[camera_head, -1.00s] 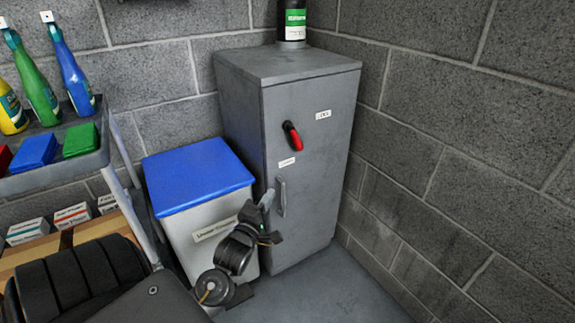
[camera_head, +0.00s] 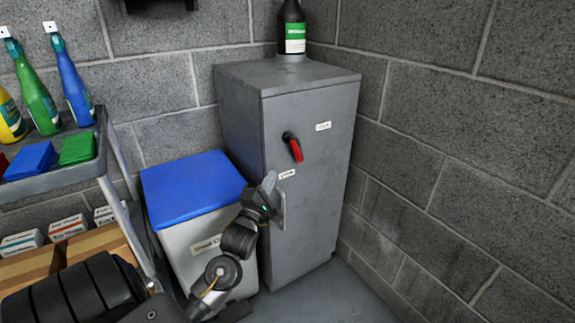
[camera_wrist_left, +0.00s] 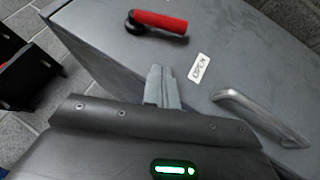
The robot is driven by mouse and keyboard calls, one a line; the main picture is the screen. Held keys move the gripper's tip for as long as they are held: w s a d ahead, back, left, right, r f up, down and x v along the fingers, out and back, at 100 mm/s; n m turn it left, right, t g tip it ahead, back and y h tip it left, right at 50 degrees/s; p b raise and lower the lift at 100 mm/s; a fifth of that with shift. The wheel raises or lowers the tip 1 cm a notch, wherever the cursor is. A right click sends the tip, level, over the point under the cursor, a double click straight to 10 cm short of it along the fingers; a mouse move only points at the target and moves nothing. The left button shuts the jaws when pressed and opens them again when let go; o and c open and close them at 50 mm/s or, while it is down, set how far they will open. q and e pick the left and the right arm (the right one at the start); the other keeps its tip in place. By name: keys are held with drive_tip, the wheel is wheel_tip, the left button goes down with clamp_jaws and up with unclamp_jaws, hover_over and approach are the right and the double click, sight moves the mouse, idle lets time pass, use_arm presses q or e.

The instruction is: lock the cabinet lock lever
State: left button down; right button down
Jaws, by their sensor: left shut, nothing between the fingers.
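The grey metal cabinet (camera_head: 315,200) stands in the corner with its door shut. Its lock lever (camera_head: 293,147) has a black hub and a red handle that slants down to the right, close to the lower label (camera_head: 287,174). The wrist view shows the red lever (camera_wrist_left: 158,20) and a label reading OPEN (camera_wrist_left: 199,67). My left gripper (camera_head: 269,184) is shut and empty, below and left of the lever, in front of the door near its handle (camera_head: 282,210). Its closed fingertips (camera_wrist_left: 160,73) show apart from the lever in the wrist view. My right gripper is not in view.
A bin with a blue lid (camera_head: 192,187) stands left of the cabinet, close to my left arm. A cart tray (camera_head: 60,180) with spray bottles is further left. A dark bottle (camera_head: 291,28) stands on the cabinet. Block walls enclose the corner.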

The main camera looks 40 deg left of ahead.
sight(294, 149)
use_arm(q)
drive_tip(key=x, duration=0.3)
drive_tip(key=shift+w+a+r, duration=0.1)
drive_tip(key=shift+w+a, duration=0.05)
drive_tip(key=shift+w, duration=0.2)
drive_tip(key=w, duration=0.1)
drive_tip(key=w+d+r+b, duration=0.1)
drive_tip(key=shift+w+d+r, duration=0.1)
drive_tip(key=shift+w+d, duration=0.05)
drive_tip(key=shift+w, duration=0.25)
drive_tip(key=shift+w+d+r, duration=0.2)
drive_tip(key=shift+w, duration=0.15)
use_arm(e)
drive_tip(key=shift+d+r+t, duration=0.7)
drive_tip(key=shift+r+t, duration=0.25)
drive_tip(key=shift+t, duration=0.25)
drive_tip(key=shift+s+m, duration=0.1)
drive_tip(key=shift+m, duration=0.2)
